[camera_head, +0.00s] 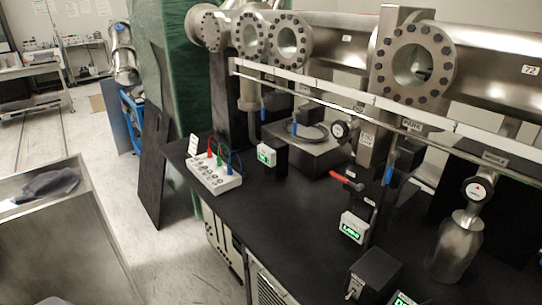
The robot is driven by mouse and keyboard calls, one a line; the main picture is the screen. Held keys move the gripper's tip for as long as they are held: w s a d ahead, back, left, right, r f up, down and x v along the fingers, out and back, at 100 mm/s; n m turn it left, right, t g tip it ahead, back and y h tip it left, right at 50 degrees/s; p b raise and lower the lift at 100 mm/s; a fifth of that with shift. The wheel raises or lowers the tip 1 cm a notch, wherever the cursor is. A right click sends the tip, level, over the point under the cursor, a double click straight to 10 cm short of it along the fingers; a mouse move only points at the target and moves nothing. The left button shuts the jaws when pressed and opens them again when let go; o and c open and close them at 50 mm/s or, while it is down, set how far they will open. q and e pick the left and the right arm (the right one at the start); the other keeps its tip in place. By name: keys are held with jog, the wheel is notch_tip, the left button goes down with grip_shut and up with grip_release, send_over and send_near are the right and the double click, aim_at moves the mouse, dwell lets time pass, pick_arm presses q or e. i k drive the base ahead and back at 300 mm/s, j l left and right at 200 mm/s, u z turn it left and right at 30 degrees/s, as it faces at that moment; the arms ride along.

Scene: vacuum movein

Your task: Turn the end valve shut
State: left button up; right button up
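Several valve handles show on the vacuum line above the black bench. A red handle (346,181) sticks out to the left near the middle of the bench. A blue handle (388,175) hangs down just right of it. Another blue handle (263,114) and a small blue handle (294,128) are further left, below the flanged pipes. I cannot tell which of these is the end valve, or whether any is open or shut. Neither of my grippers is in view.
The black bench (290,215) carries a white box with coloured leads (214,174), lit green displays (354,228) and a metal bottle (455,250). A metal rail (300,84) runs before the pipes. A metal cart (55,245) stands at left, with open floor between.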

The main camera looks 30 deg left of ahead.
aim_at(340, 130)
jog(key=j+u, duration=0.3)
jog(key=u, duration=0.15)
jog(key=i+j+u, duration=0.1)
jog(key=j+u, duration=0.2)
jog(key=u, duration=0.15)
